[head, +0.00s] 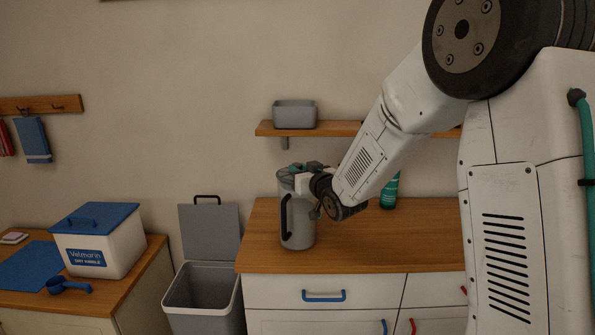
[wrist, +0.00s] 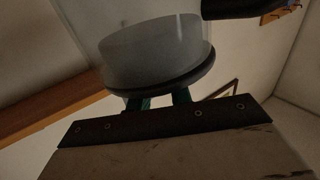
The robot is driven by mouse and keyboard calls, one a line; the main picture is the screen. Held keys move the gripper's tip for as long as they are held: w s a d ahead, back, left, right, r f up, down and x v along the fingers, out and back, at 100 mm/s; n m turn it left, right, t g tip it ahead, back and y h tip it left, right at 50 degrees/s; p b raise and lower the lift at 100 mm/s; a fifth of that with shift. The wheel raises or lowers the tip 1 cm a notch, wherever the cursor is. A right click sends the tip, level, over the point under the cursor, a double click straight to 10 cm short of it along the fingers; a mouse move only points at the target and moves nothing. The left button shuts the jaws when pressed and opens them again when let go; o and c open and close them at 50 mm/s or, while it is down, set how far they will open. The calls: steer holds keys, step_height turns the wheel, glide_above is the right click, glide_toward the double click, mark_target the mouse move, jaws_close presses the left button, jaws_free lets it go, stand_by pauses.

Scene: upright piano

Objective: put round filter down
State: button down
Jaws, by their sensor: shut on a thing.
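In the wrist view a round grey piece with a dark rim, which I take for the round filter (wrist: 155,52), sits at the green fingers of my gripper (wrist: 160,98). My gripper is shut on it at its rim side. In the head view my gripper (head: 297,169) is at the top of a tall grey cylinder (head: 301,222) with a black handle. This cylinder is upright over the wooden counter and appears to stand on it. The filter cannot be told apart from the cylinder's top there, and the wrist hides part of it.
The wooden counter (head: 380,240) has bare room right of the cylinder, with a green bottle (head: 390,190) behind. A shelf (head: 350,129) with a grey box (head: 294,114) is above. An open grey bin (head: 203,290) and a blue-lidded tub (head: 98,240) are left.

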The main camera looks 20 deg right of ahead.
steer(key=shift+f, duration=0.15)
steer(key=c, duration=1.3)
jaws_free()
steer(key=shift+o, duration=0.2)
steer(key=s+d, duration=0.2)
steer(key=s, duration=0.5)
steer(key=shift+s, duration=0.35)
